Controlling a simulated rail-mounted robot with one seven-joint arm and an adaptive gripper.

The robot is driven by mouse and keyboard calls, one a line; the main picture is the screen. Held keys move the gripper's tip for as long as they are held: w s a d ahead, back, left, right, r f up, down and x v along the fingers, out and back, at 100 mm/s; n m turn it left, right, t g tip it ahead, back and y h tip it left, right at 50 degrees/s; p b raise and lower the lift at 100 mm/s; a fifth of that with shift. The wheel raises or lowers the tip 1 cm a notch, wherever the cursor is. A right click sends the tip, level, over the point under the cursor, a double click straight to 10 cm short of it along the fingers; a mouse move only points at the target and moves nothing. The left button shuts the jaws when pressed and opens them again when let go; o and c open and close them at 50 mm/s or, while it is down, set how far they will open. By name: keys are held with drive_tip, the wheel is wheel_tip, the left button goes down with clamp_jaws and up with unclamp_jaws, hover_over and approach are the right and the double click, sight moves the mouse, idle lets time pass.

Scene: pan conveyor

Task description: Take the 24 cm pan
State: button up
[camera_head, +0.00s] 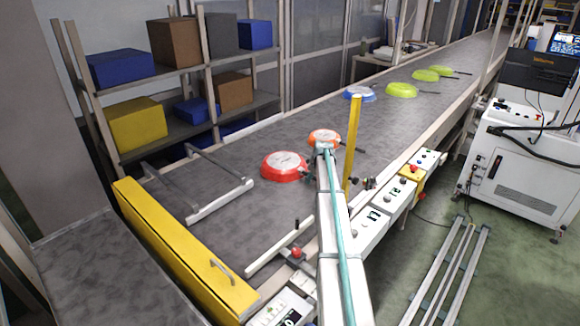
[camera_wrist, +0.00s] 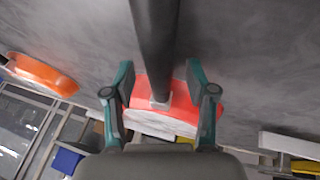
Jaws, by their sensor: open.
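Several pans lie upside down along the conveyor; no size marking is readable, so I cannot tell which is the 24 cm one. A red pan (camera_head: 284,166) is nearest, left of my gripper (camera_head: 316,162). An orange pan (camera_head: 324,136) lies just behind it. In the wrist view the red pan (camera_wrist: 150,122) shows between the open fingers of my gripper (camera_wrist: 159,72). Its dark handle (camera_wrist: 154,45) runs up the picture between them; contact with either finger cannot be told. The orange pan (camera_wrist: 42,73) is at upper left. A blue pan (camera_head: 359,94) and green pans (camera_head: 401,90) are farther along.
A yellow post (camera_head: 352,140) stands at the conveyor's right edge, close to my arm. A yellow barrier (camera_head: 180,250) closes the near end. A metal guide rail (camera_head: 219,200) lies left of the red pan. Control boxes (camera_head: 385,205) line the right side.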

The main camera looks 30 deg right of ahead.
drive_tip(key=shift+f+b, duration=0.25)
drive_tip(key=shift+b, duration=0.05)
idle(0.5)
clamp_jaws()
